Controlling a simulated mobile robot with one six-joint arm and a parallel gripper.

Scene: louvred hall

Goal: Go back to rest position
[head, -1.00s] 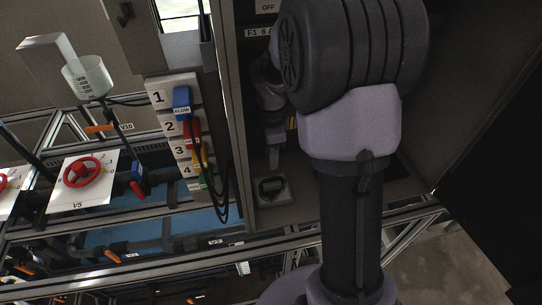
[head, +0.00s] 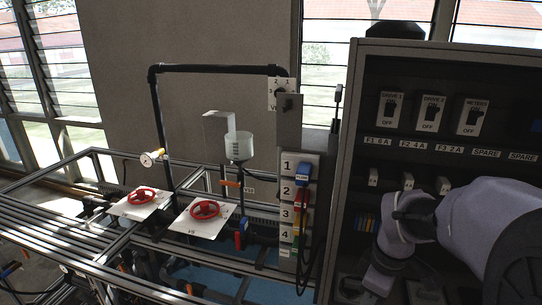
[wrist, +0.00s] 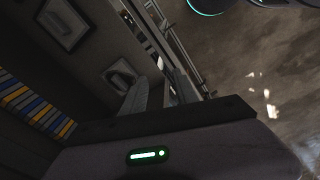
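My arm (head: 470,235) reaches into the dark cabinet at the lower right of the head view, in front of its lower part. My gripper's fingertips do not show clearly in the head view. In the wrist view my gripper (wrist: 137,97) shows as a grey tapered piece beyond its dark housing, which has a green light. I see no object held, and the finger gap cannot be made out. A square plate with a dark handle (wrist: 120,73) lies beyond it, apart from the grey piece.
A numbered strip with coloured plugs (head: 301,195), a measuring cup (head: 239,147), a red valve wheel (head: 205,209) and a metal frame (head: 60,215) stand to the left. Bare floor (wrist: 245,70) shows in the wrist view.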

